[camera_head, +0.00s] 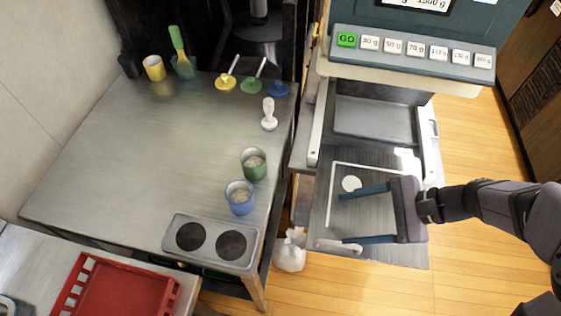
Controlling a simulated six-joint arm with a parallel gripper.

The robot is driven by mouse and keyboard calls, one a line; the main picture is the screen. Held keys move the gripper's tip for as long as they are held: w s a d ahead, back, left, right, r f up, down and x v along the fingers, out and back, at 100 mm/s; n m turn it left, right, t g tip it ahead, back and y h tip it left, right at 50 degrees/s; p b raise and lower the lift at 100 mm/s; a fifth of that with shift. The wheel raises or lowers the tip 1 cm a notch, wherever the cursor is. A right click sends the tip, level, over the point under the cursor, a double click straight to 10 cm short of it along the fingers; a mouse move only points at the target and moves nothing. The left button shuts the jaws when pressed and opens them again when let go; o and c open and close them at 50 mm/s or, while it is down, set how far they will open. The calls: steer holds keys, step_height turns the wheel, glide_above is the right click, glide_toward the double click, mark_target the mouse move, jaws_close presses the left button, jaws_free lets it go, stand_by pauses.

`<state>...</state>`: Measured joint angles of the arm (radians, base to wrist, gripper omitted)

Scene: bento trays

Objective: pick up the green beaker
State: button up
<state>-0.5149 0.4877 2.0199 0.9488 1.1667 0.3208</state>
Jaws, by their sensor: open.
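The green beaker (254,165) stands upright on the steel table near its right edge, with pale contents inside. A blue beaker (240,197) with similar contents stands just in front of it, close by. My gripper (364,214) reaches in from the right over the weighing machine's lower plate. Its two blue fingers point left and are spread wide apart with nothing between them. It is well to the right of the green beaker and apart from it.
A holder with two dark round wells (212,242) sits at the table's front edge. A white stamp-like tool (269,114), colored-base tools (251,85) and a yellow cup (154,68) stand farther back. The machine (428,50) has labeled buttons. A red tray (128,292) lies front left. The table's middle is clear.

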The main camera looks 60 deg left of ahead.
mark_target(243, 159)
steer(key=s+a+m+g+y, duration=0.1)
steer(key=s+a+g, duration=0.1)
steer(key=a, duration=0.5)
steer(key=s+a+r+m+g+y+b, duration=0.1)
steer(key=s+a+g+y, duration=0.1)
steer(key=a, duration=0.5)
steer(key=s+a+r+m+g+y, duration=0.1)
steer(key=s+a+m+y, duration=0.1)
steer(key=s+a, duration=0.2)
steer(key=shift+s+a+g+b, duration=0.2)
steer(key=shift+a, duration=0.6)
steer(key=shift+s+a+g+b, duration=0.15)
steer(key=shift+a+g+b, duration=0.05)
steer(key=shift+a, duration=0.6)
steer(key=shift+p+x, duration=0.9)
steer(key=shift+x, duration=2.75)
steer(key=shift+r, duration=0.15)
steer(key=c, duration=1.2)
